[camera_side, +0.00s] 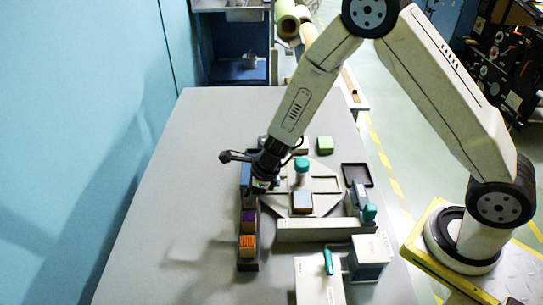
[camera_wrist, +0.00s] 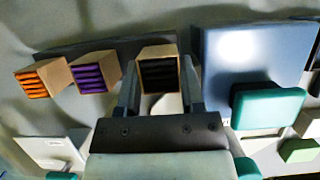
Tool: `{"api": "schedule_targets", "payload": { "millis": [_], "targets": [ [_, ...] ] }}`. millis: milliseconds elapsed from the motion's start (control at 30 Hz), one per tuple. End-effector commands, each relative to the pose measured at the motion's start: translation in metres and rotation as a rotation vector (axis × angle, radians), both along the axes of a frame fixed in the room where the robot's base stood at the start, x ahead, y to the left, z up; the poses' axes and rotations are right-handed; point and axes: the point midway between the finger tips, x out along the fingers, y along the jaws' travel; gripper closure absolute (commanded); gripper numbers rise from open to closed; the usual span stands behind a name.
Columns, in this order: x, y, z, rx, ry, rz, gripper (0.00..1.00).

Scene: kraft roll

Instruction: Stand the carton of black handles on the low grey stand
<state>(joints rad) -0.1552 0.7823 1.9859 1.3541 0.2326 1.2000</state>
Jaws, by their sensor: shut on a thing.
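The carton of black handles (camera_wrist: 160,72) is a brown box with its dark open end toward the wrist camera. My gripper (camera_wrist: 160,88) has one finger on each side of it and is shut on it. In the side view my gripper (camera_side: 262,184) is at the row of cartons along the left and hides most of this carton. I cannot tell whether the carton is lifted clear of what is under it. A low grey eight-sided platform (camera_side: 325,182) lies right of my gripper; I cannot tell for sure that it is the low grey stand.
Purple (camera_side: 249,220) and orange (camera_side: 247,243) cartons stand in line on a dark base (camera_side: 247,266). A blue box (camera_wrist: 250,50) is close right of the held carton in the wrist view. A teal-topped jar (camera_side: 301,166) and a small block (camera_side: 302,201) are on the platform. The left tabletop is clear.

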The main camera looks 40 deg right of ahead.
Motion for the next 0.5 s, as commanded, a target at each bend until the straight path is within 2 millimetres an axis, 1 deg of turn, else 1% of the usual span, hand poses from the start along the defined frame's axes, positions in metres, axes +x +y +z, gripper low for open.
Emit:
{"api": "schedule_targets", "payload": {
  "millis": [500],
  "targets": [
    [0.0003,0.0,-0.0042,0.001,-0.001,0.0,1.0]
  ]
}}
